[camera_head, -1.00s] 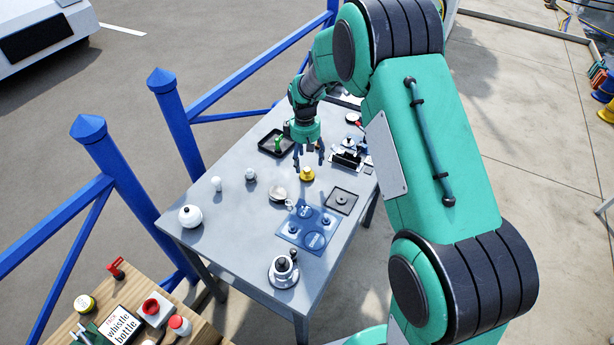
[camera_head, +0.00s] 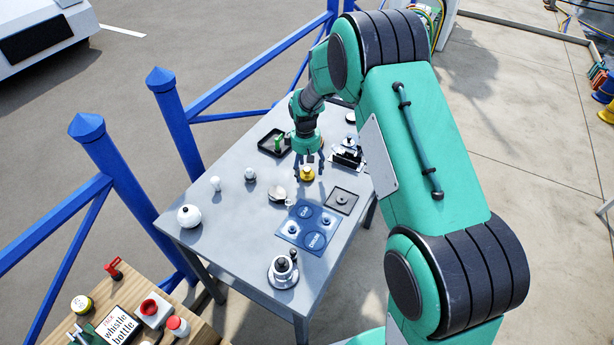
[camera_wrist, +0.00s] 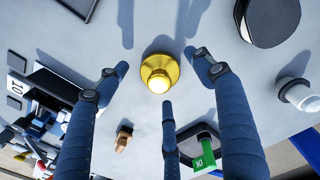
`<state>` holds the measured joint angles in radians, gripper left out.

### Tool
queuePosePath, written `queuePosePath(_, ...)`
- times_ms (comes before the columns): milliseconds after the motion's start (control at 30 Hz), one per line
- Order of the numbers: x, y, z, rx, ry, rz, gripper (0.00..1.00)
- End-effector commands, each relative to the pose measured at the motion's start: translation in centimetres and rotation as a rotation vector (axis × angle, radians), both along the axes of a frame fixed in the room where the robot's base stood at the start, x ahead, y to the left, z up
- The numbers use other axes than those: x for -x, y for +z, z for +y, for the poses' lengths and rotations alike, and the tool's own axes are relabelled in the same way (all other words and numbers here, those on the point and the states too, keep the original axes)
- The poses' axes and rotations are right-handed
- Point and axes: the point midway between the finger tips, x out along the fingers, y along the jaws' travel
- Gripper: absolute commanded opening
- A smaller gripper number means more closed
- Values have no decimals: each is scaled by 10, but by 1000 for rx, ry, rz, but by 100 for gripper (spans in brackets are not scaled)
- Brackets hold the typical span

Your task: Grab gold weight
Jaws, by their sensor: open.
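The gold weight (camera_head: 307,174) stands on the grey table, near its middle. In the wrist view the gold weight (camera_wrist: 160,72) is a round yellow piece with a bright knob, seen from above. My gripper (camera_head: 309,165) is right over it, pointing down. In the wrist view the fingers of my gripper (camera_wrist: 160,85) are spread around the weight, with a gap on each side. The gripper is open and holds nothing. I cannot tell how high the fingertips are above the table.
A blue mat (camera_head: 307,226) lies in front of the weight, with a dark square tray (camera_head: 341,201) to its right. A black tray (camera_head: 273,143) with a green item stands behind left. A black rack (camera_head: 347,158) is at right. A white round pot (camera_head: 189,216) stands at left.

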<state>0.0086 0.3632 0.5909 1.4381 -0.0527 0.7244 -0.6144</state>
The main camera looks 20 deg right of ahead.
Motion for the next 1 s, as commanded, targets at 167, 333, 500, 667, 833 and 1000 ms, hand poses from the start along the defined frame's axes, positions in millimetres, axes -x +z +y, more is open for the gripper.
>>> queuePosePath(167, -1, -10, 0, -1, 0, -1, 67)
queuePosePath(333, -1, -10, 0, 0, 0, -1, 67)
queuePosePath(500, -1, -10, 0, 0, 0, -1, 67)
queuePosePath(667, -1, -10, 0, 0, 0, -1, 67)
queuePosePath(833, -1, -10, 0, 0, 0, -1, 41)
queuePosePath(1000, -1, -10, 0, -1, 0, -1, 7)
